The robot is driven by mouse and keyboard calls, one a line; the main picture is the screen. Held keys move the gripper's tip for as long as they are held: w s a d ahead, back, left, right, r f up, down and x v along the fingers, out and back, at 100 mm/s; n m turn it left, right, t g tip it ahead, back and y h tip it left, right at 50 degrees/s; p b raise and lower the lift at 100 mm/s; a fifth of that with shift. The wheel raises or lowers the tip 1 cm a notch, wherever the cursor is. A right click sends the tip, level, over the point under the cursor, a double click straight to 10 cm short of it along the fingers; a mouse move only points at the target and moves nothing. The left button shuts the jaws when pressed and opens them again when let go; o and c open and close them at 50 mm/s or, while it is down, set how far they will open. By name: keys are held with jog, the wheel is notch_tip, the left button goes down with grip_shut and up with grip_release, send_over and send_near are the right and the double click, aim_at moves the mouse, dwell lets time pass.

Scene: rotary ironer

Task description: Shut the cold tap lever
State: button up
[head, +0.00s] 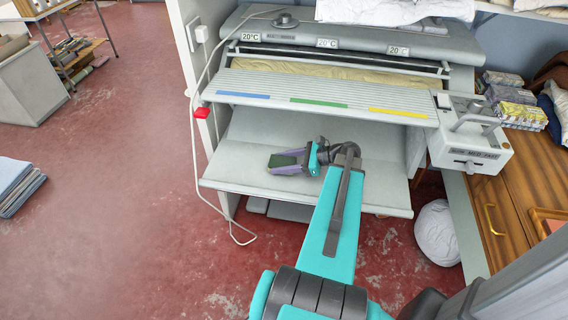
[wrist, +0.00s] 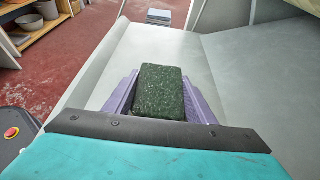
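I cannot make out a lever marked as a cold tap in either view. A grey lever handle (head: 475,118) stands on the control box (head: 470,150) at the ironer's right end; the box's label is too small to read. My gripper (head: 285,161) is over the ironer's lower grey tray, well left of that lever. Its purple fingers are shut on a dark green speckled block (wrist: 161,92), one finger along each side. The lever is out of the wrist view.
The ironer's slatted board (head: 320,95) with blue, green and yellow strips is above and behind my gripper. A pale cord with a red piece (head: 201,113) hangs at its left. A wooden cabinet (head: 500,215) and white bundle (head: 437,232) are at right. The left floor is mostly clear.

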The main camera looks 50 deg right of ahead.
jog(key=shift+c, duration=1.4)
jog(key=shift+r, duration=0.1)
